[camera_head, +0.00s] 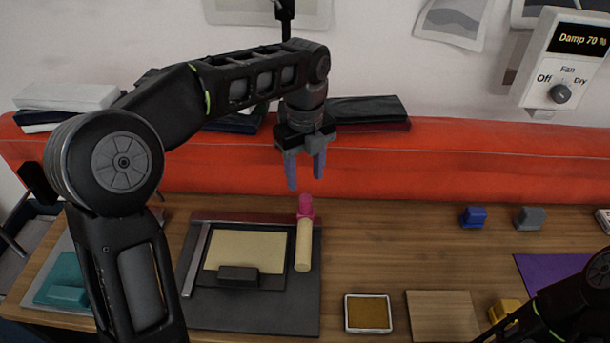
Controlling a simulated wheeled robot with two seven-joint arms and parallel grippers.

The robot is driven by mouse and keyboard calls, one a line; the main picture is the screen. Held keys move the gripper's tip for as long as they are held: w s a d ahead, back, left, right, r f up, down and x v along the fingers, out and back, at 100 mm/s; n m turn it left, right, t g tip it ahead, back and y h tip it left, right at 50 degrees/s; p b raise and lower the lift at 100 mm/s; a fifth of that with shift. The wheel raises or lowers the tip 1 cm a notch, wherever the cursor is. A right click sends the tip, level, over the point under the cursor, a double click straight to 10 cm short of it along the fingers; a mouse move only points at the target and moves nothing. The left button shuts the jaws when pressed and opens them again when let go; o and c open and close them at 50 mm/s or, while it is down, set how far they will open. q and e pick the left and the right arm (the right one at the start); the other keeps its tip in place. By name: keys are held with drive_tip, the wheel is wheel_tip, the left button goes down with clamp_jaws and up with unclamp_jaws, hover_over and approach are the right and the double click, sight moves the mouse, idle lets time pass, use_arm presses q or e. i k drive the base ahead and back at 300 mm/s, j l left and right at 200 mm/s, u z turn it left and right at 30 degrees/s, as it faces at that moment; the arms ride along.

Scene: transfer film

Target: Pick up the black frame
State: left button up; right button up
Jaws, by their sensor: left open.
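A black frame (273,283) lies flat around a cream sheet (248,250), on a dark grey board (265,318) on the wooden table. A small dark block (238,275) sits at its front edge. My left gripper (305,178) is open and empty, pointing down above the back of the table. It is behind and to the right of the frame, apart from it. Below it in the picture, a roller-like piece with a pink end (305,235) lies at the board's right side. My right arm shows at bottom right; its gripper is out of view.
An orange-red padded ledge (470,160) runs along the table's back. In front are a tan pad in a pale tray (368,313), a wooden square (442,316) and a yellow block (505,310). Blue (473,217) and grey (529,218) blocks stand farther back. The table's middle right is clear.

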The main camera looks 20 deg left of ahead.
sight(231, 258)
drive_tip(key=k, duration=1.5)
